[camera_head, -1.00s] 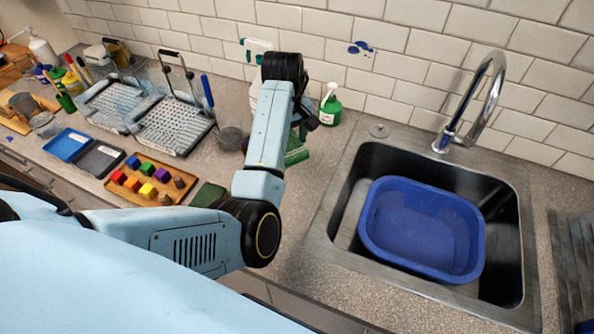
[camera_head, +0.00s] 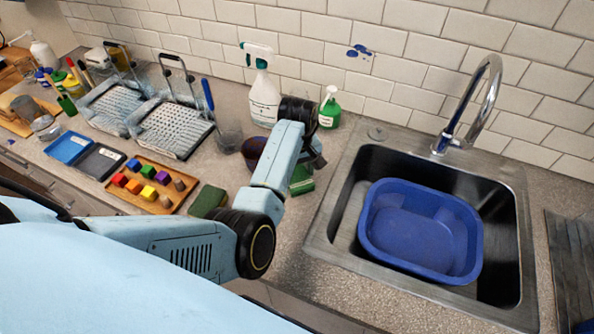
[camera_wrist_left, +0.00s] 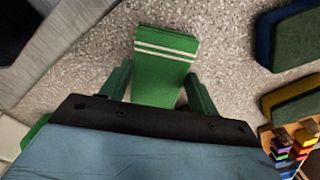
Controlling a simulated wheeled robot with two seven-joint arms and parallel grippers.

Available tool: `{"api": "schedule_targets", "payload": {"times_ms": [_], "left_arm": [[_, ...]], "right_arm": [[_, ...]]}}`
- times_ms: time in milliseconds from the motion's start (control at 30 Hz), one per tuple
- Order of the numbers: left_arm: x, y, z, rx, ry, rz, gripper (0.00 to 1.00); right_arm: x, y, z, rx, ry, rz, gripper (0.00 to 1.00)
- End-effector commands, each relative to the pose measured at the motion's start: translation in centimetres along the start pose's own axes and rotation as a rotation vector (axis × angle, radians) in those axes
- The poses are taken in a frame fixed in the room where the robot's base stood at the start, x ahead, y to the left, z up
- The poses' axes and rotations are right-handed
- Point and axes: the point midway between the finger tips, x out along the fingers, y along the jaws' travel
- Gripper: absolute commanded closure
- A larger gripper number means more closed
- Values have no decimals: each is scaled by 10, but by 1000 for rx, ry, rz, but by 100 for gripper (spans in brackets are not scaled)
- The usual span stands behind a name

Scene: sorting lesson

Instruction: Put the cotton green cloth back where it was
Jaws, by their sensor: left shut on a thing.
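The green cloth (camera_wrist_left: 165,62) is a folded strip with two white stripes, seen between my left gripper's fingers in the left wrist view. My left gripper (camera_wrist_left: 160,88) is shut on it. In the head view a bit of the cloth (camera_head: 302,184) shows beside my left forearm, over the counter between the spray bottles and the sink; the arm hides the rest. I cannot tell whether the cloth touches the counter. My right gripper is not in view.
A steel sink (camera_head: 512,220) with a blue basin (camera_head: 420,262) lies at right. A green sponge (camera_head: 207,200) and a wooden tray of coloured blocks (camera_head: 135,193) are at left. A white spray bottle (camera_head: 264,98), green bottle (camera_head: 330,107) and dark bowl (camera_head: 252,149) stand behind.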

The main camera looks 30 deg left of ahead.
Motion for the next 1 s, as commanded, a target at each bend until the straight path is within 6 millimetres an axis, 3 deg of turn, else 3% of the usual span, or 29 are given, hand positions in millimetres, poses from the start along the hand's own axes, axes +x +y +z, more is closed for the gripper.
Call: {"api": "schedule_targets", "payload": {"times_ms": [67,100,233,633,1000], "left_arm": [[1,-1,1,0,-2,-2,57],[1,-1,1,0,-2,-2,34],[1,-1,1,0,-2,-2,17],[-9,0,0,-1,0,1,17],[-83,1,0,-1,1,2,17]], "right_arm": [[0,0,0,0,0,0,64],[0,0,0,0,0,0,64],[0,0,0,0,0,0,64],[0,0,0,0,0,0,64],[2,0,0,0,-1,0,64]]}}
